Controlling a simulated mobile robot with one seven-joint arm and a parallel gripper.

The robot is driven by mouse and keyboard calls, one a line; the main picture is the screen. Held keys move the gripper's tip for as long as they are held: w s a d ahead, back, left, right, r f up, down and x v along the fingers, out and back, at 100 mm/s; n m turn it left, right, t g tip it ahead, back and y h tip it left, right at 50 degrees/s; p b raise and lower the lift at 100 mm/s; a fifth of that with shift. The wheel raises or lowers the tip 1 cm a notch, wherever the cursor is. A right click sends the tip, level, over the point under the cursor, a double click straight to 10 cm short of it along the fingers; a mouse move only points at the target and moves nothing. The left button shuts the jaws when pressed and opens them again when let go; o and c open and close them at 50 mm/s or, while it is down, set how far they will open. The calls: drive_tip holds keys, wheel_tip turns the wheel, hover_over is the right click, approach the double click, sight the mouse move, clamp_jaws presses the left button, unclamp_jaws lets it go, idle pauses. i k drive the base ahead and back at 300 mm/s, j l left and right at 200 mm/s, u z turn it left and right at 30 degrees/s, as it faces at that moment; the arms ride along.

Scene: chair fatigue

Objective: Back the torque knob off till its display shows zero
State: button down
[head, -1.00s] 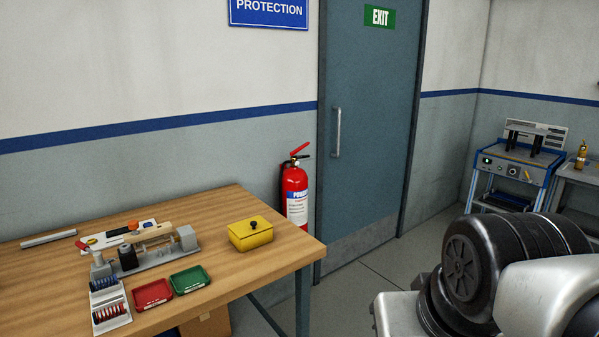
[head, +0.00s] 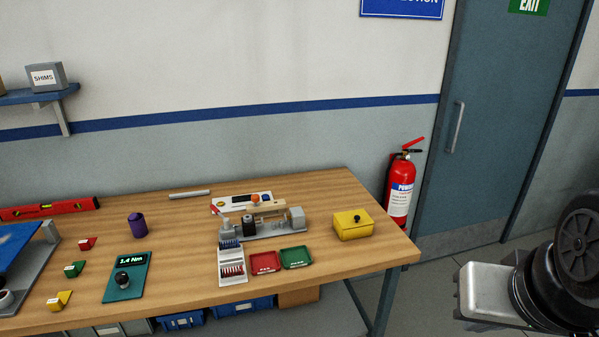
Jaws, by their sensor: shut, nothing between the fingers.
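A teal torque unit (head: 126,296) lies on the near left part of the wooden workbench. Its dark display (head: 129,260) reads 1.4 Nm. The round black torque knob (head: 122,279) sits on the unit below the display. Nothing covers the knob or display. My gripper is not in view. Only links of my own arm show at the right edge, well away from the torque unit.
A purple cylinder (head: 137,225) stands behind the unit. Red, green and yellow wedges lie to its left. A slotted grey rack (head: 232,278), red tray (head: 265,271), green tray (head: 296,265) and yellow box (head: 353,232) are to its right. The workbench (head: 190,280) is bare between unit and rack.

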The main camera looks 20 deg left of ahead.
sight(122, 278)
drive_tip(key=u, duration=2.05)
drive_tip(key=i, duration=0.65)
drive_tip(key=i+j, duration=0.3)
drive_tip(key=i, duration=0.15)
drive_tip(key=i+j+u, duration=0.1)
drive_tip(key=i+j, duration=0.25)
drive_tip(key=i, duration=0.1)
